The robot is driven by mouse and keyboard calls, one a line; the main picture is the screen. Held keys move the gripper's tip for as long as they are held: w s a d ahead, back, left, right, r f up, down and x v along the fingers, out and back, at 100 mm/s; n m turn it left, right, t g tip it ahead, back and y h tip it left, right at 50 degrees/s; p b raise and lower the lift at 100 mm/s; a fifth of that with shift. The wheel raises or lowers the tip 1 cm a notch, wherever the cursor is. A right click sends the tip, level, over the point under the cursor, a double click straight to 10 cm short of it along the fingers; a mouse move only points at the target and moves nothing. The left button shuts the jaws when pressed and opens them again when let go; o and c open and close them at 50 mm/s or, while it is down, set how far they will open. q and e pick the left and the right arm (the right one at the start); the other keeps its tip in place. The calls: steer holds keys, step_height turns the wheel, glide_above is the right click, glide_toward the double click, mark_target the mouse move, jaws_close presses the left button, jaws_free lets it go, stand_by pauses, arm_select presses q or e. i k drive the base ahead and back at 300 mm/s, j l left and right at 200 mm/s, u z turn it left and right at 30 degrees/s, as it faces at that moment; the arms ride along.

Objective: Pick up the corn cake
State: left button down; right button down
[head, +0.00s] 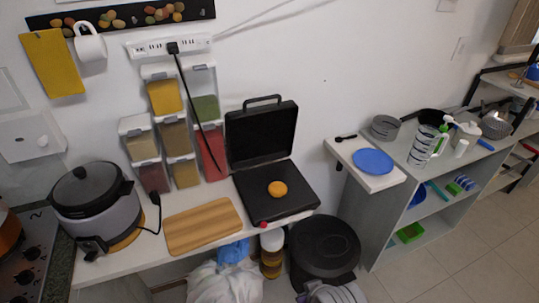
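The corn cake (277,188) is a small round orange-yellow cake. It lies on the flat black lower plate of an open black grill (270,206), right of the middle of the counter. The grill's lid (261,136) stands upright behind it, against the wall. Neither of my grippers shows in the head view.
A wooden cutting board (202,226) lies left of the grill. A rice cooker (97,200) stands farther left. A blue plate (373,161) sits on the right shelf.

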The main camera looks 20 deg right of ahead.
mark_target(277, 190)
steer(key=i+l+z, duration=0.15)
steer(key=z, duration=0.9)
steer(key=i+j, duration=0.35)
steer(key=j, duration=0.2)
